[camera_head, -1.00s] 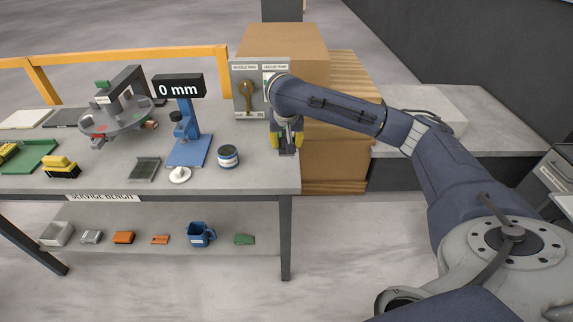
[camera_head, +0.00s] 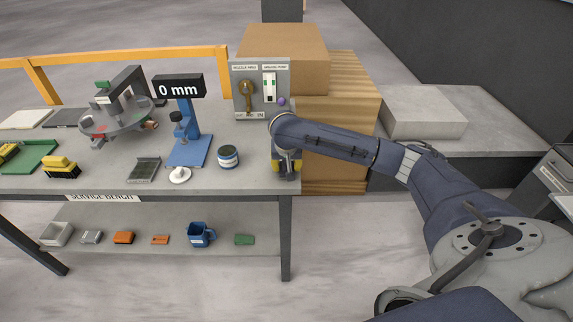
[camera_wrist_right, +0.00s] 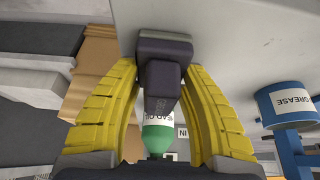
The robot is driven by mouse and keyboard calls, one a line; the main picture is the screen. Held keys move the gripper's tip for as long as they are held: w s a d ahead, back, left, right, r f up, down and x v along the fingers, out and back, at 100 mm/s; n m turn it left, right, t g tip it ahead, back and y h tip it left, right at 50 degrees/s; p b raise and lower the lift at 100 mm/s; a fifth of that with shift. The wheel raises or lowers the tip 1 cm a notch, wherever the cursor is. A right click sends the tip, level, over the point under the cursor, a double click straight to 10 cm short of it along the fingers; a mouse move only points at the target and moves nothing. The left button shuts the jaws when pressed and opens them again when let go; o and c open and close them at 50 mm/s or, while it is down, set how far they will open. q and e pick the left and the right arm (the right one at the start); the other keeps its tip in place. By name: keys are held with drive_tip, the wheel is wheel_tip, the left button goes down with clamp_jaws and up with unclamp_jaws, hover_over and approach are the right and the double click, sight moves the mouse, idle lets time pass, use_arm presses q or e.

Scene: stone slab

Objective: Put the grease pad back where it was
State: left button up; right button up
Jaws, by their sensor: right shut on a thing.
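My right gripper (camera_head: 286,167) is at the right end of the service bench, near its front corner. My left gripper is not in view.
A blue gauge stand (camera_head: 188,150) under a "0 mm" display and a dark tray (camera_head: 145,169) stand left of the can. A panel (camera_head: 259,88) with a lever and switch stands behind the gripper, before cardboard boxes (camera_head: 345,100). A lower shelf (camera_head: 140,220) holds small items.

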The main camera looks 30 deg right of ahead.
idle(0.3)
drive_tip(key=o, duration=1.3)
drive_tip(key=shift+f, duration=0.1)
drive_tip(key=shift+c, duration=0.2)
drive_tip(key=v, duration=1.2)
drive_tip(key=shift+a, duration=0.1)
